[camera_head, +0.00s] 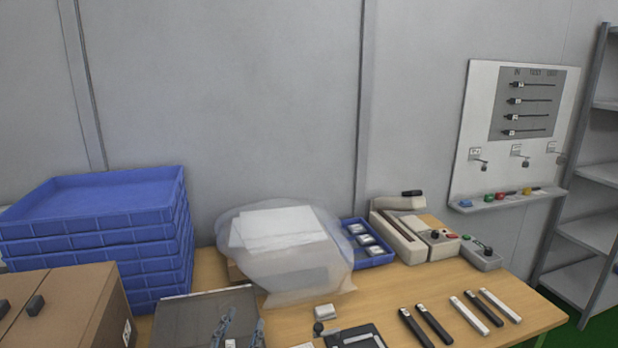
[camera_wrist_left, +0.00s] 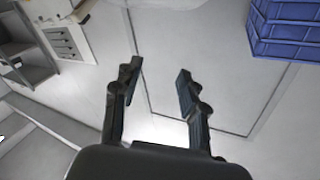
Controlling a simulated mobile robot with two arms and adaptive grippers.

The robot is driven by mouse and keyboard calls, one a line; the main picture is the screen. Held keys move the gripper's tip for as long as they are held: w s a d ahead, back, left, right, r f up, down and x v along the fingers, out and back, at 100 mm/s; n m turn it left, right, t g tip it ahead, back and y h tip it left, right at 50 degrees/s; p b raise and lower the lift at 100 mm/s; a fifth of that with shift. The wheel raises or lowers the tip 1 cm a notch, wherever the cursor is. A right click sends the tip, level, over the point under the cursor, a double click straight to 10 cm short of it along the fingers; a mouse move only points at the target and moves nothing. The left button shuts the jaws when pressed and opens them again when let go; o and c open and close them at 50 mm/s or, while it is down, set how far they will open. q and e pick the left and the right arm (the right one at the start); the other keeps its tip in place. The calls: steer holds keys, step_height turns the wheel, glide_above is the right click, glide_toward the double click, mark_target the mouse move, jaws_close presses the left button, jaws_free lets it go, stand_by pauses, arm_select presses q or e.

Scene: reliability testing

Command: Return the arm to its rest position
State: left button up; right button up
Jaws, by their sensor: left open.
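My left gripper (camera_head: 243,322) shows at the bottom edge of the head view, its two dark fingers pointing up in front of a grey flat panel on the table. In the left wrist view my left gripper (camera_wrist_left: 159,70) has its fingers spread apart with nothing between them. The wrist view looks tilted toward the wall, and the fingers touch nothing there. My left arm is mostly below the head view. My right arm and gripper are not seen.
The wooden table (camera_head: 385,292) holds stacked blue crates (camera_head: 95,237), a cardboard box (camera_head: 75,305), a clear plastic bag (camera_head: 310,280), a small blue tray (camera_head: 378,259), a beige device (camera_head: 400,232) and several black and white bars. A grey shelf (camera_head: 590,232) stands at right.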

arm_select(q)
steer(key=s+a+f+n+g+y, duration=0.2)
steer(key=s+a+f+g, duration=0.25)
steer(key=f, duration=0.25)
steer(key=s+a+f+n+g+y, duration=0.1)
steer(key=s+a+f+n+g, duration=0.15)
steer(key=s+f, duration=0.4)
steer(key=s+a+f+g, duration=0.1)
steer(key=s+f+g, duration=0.35)
steer(key=s, duration=0.45)
steer(key=s+f+g, duration=0.4)
steer(key=s+f, duration=0.1)
steer(key=s, duration=0.3)
step_height(320, 180, down, 23)
steer(key=s, duration=0.1)
steer(key=s+a+f+g, duration=0.2)
steer(key=s+a+f, duration=0.1)
steer(key=s+f, duration=1.4)
steer(key=shift+s+f+m, duration=0.25)
steer(key=shift+f+m, duration=0.1)
steer(key=shift+f, duration=0.2)
